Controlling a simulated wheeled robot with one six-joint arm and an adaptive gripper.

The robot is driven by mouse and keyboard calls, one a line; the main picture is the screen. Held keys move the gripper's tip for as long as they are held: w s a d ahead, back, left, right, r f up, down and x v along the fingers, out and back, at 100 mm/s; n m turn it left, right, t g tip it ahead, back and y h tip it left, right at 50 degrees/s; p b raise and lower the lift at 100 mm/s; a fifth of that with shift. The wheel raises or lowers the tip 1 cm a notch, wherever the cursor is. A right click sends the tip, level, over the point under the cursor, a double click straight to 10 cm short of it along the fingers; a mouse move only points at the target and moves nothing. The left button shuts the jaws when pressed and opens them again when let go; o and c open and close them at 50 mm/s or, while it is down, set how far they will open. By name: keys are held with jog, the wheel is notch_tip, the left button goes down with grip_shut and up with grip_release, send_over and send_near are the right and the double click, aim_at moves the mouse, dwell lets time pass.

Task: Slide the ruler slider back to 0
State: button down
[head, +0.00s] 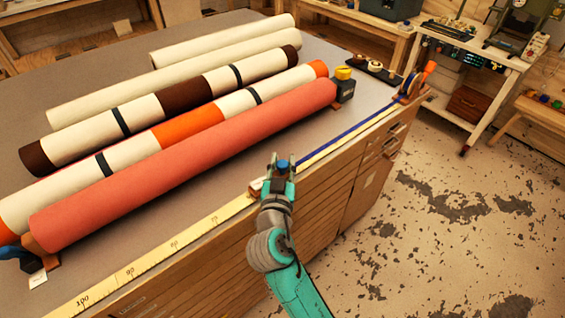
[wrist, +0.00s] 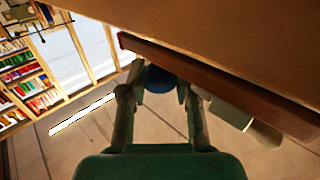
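The yellow ruler (head: 160,255) runs along the front edge of the table. Its high numbers, such as 100, are at the lower left. The slider shows as a small pale block (head: 259,187) on the ruler near mid-length, with a blue knob (head: 283,163). My gripper (head: 282,168) is at the slider, its fingers on both sides of the knob. In the wrist view the blue knob (wrist: 158,79) sits between the fingertips, which look closed on it. My fingers hide part of the slider. The zero mark is too small to read.
A large red roll (head: 190,165) and several striped and cream rolls lie on the table behind the ruler.

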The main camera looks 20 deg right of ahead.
jog(key=w+d, duration=0.5)
jog(key=d, duration=1)
jog(key=w+d, duration=0.4)
jog(key=d, duration=1.1)
jog(key=w+d, duration=0.5)
jog(key=d, duration=1)
jog(key=shift+w+d+r, duration=0.15)
jog(key=shift+w+d, duration=0.05)
jog(key=shift+w, duration=0.15)
jog(key=c, duration=0.8)
grip_release()
jog(key=shift+d, duration=0.2)
jog(key=shift+a, duration=0.15)
jog(key=shift+s+a, duration=0.1)
jog(key=shift+s, duration=0.2)
jog(key=v, duration=1.1)
jog(key=shift+s, duration=0.15)
